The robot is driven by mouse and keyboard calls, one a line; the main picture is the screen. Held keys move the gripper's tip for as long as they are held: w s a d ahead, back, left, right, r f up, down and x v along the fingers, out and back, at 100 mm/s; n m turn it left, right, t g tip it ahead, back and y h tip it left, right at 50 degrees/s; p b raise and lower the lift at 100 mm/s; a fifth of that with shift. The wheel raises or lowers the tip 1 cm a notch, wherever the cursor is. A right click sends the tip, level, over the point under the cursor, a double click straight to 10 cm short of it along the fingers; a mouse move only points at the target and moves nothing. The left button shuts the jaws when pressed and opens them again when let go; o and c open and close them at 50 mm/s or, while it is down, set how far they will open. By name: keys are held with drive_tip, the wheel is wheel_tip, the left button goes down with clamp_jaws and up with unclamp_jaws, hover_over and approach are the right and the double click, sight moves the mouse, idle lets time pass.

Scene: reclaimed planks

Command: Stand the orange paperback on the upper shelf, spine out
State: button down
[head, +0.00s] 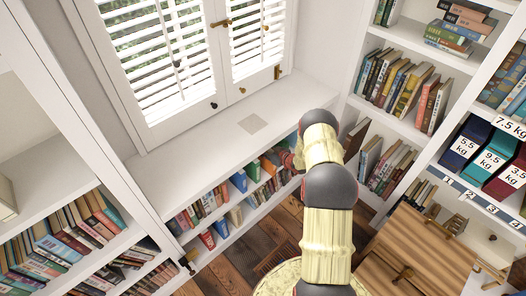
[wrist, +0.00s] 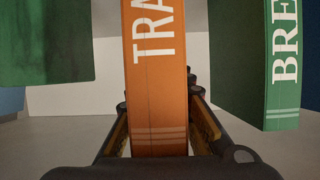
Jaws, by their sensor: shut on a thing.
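The orange paperback (wrist: 156,60) stands upright in the wrist view, its spine with the white letters "TRA" facing the camera. My gripper (wrist: 157,98) is shut on it, one finger on each side near its lower part. I cannot tell whether its bottom edge rests on a board. A green book (wrist: 285,65) lettered "BRE" stands to its right, and a dark green book (wrist: 45,40) to its left, both with a gap.
The low bookcase has two rows of books (head: 205,205). Tall bookcases stand at left (head: 75,240) and right (head: 405,85). Weight-labelled boxes (head: 495,160) and a wooden table (head: 420,250) are at right.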

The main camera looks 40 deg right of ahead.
drive_tip(key=shift+f, duration=0.2)
idle(0.3)
drive_tip(key=c, duration=1.6)
unclamp_jaws()
drive_tip(key=shift+o, duration=0.5)
drive_tip(key=shift+s, duration=0.1)
drive_tip(key=v, duration=1.1)
drive_tip(key=shift+s, duration=0.4)
drive_tip(key=shift+s+d, duration=0.1)
